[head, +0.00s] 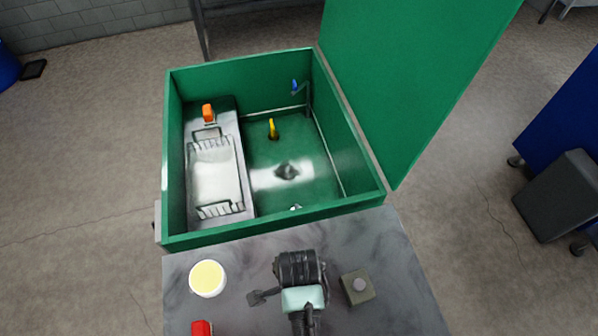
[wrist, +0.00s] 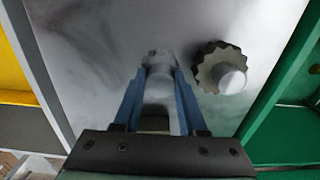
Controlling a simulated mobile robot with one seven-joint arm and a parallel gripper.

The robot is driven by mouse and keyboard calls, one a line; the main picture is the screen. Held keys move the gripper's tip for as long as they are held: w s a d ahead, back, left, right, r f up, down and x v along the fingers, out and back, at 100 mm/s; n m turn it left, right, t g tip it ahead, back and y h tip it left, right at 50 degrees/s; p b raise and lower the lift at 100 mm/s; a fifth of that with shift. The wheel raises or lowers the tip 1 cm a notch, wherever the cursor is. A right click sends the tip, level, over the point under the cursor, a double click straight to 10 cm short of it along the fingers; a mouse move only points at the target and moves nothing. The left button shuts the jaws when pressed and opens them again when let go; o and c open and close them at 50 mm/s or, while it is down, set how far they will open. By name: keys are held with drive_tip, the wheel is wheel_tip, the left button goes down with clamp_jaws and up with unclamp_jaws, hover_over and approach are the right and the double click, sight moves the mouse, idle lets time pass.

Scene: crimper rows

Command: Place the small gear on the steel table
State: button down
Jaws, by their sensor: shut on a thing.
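In the wrist view, my gripper (wrist: 160,76) has its two blue fingers closed on the small gear (wrist: 158,60), a small grey piece with a notched rim. The fingers hide part of it. It is over the grey, mottled steel table (wrist: 95,50); I cannot tell whether it touches the surface. The steel table also shows at the bottom of the head view (head: 400,290). There my arm hides the fingers and the held gear.
A larger toothed gear (wrist: 220,68) with a light hub stands right of my fingers. In the head view, a green open box (head: 285,230) borders the table. A pale yellow disc (head: 207,278), red object (head: 201,328) and grey block (head: 357,287) are on the table.

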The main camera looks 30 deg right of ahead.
drive_tip(key=shift+f, duration=0.2)
drive_tip(key=shift+c, duration=2.3)
unclamp_jaws()
drive_tip(key=shift+r, duration=0.15)
